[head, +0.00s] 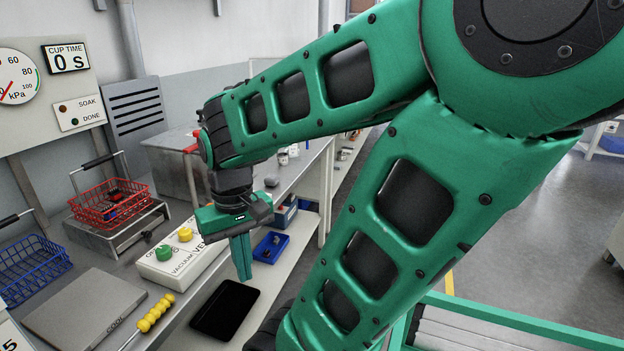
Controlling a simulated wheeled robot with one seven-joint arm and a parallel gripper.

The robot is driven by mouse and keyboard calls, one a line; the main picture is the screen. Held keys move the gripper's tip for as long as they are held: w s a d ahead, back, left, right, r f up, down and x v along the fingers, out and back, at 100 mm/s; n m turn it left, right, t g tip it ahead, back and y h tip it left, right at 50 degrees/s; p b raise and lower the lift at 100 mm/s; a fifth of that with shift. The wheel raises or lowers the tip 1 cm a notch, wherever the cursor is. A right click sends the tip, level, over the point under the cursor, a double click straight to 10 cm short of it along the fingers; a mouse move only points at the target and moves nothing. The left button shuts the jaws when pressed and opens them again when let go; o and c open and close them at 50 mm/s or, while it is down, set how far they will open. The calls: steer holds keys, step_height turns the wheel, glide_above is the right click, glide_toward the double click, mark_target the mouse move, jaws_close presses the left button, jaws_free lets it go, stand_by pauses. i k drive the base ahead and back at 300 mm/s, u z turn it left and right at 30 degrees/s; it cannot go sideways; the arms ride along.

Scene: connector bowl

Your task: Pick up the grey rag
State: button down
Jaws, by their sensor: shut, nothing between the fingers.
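I cannot make out a grey rag in the head view; my green arm hides much of the middle and right. My gripper (243,275) points downward with its fingers together and nothing between them. It hangs over the bench front, just right of the white vacuum box (165,268) and above the black mat (226,311).
A blue bin (271,248) with small dark parts sits right of my gripper. A red wire basket (110,204) stands on a metal stand at the left, with a blue basket (30,268) nearer. A grey COOL plate (95,310) and yellow-beaded handle (156,312) lie in front.

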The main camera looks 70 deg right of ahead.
mark_target(271, 181)
steer(key=z, duration=2.5)
steer(key=k, duration=1.25)
steer(key=u, duration=0.65)
steer(key=i, duration=1)
steer(key=u, duration=0.05)
